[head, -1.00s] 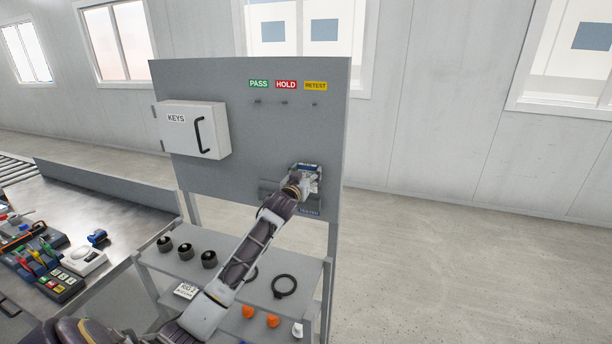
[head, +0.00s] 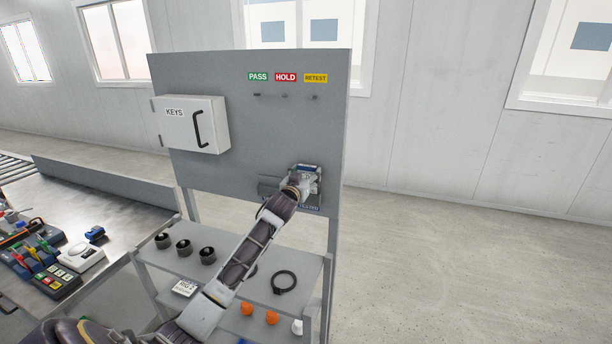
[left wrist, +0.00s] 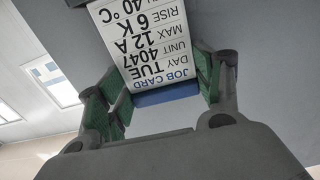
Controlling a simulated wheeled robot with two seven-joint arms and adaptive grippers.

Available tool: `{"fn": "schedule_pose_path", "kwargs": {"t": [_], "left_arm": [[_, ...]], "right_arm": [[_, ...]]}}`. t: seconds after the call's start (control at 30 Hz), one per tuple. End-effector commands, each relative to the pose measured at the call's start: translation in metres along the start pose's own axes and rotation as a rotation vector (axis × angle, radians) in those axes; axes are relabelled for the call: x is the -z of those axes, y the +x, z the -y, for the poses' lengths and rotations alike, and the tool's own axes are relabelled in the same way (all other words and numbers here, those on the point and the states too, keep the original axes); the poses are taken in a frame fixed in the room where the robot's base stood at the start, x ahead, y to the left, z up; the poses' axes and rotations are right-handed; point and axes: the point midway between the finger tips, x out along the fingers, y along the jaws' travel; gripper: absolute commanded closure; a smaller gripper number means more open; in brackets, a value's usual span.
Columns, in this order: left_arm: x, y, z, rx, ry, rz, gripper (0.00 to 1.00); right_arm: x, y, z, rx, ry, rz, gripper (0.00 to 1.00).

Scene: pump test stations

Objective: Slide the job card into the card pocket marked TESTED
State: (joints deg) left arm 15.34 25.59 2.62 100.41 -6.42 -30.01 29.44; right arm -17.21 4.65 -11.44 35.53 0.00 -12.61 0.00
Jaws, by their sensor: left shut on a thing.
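The job card (left wrist: 148,45) is white with black print and a blue header band; in the left wrist view it appears upside down between my left gripper's green-padded fingers (left wrist: 160,88). The fingers are shut on it. Its far end runs out of the top of that view. In the head view my left gripper (head: 303,184) is at the lower right of the grey panel, in front of the card pocket, with the card's blue edge (head: 310,167) showing above it. The blue TESTED label (head: 311,208) is partly covered by my gripper. How deep the card sits is hidden. My right gripper is out of view.
A white KEYS box (head: 195,124) projects from the panel (head: 250,150) at the left. Hooks sit under PASS, HOLD and RETEST signs (head: 286,77). Below is a shelf (head: 225,275) with black round parts and a black ring (head: 284,281). A cluttered bench (head: 120,205) stands left.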

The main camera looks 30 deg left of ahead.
Motion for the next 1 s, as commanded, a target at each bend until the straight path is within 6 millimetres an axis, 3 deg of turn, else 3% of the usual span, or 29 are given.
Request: {"fn": "schedule_pose_path", "kwargs": {"t": [1.0], "left_arm": [[-0.039,0.0,0.0,0.0,0.0,0.0,0.54]], "right_arm": [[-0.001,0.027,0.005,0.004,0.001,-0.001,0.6]]}}
